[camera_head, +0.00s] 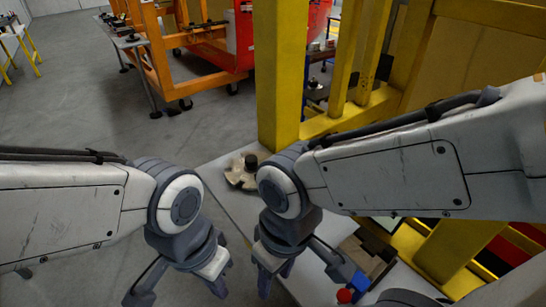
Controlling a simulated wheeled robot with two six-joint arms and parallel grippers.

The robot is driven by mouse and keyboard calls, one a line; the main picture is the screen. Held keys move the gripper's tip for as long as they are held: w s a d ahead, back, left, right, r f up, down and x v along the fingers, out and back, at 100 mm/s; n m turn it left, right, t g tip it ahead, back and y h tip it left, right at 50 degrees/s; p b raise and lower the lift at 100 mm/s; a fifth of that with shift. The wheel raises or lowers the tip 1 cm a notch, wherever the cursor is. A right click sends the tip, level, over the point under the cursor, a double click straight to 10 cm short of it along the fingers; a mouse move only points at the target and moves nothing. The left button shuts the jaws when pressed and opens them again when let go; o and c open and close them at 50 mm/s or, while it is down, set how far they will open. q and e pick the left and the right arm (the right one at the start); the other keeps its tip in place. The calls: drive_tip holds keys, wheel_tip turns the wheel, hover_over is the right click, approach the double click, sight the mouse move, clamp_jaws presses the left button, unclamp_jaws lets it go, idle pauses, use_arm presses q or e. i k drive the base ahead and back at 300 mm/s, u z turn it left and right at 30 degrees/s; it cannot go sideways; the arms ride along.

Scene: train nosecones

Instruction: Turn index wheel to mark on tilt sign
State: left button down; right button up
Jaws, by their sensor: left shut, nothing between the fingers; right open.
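A tan notched wheel with a black knob (240,172) lies on the grey table, in the middle of the view. I take it for the index wheel; its right edge is close behind my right wrist joint and partly covered. No mark can be made out on it. My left gripper (218,286) points down at the bottom, left of the table, shut and empty. My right gripper (268,283) points down over the table, in front of the wheel and apart from it, open and empty. I cannot make out the tilt sign for certain.
A yellow post (278,75) stands right behind the wheel. A brown block-like object (368,254), a blue piece (361,282) and a red knob (344,296) are at the lower right. An orange cart (170,50) stands behind.

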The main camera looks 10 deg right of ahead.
sight(243, 169)
drive_tip(key=z, duration=0.1)
drive_tip(key=k, duration=0.5)
drive_tip(key=z, duration=0.7)
drive_tip(key=i, duration=0.55)
drive_tip(key=u, duration=0.05)
drive_tip(key=k, duration=0.3)
drive_tip(key=u, duration=1.15)
drive_tip(key=i, duration=1.1)
drive_tip(key=z, duration=0.15)
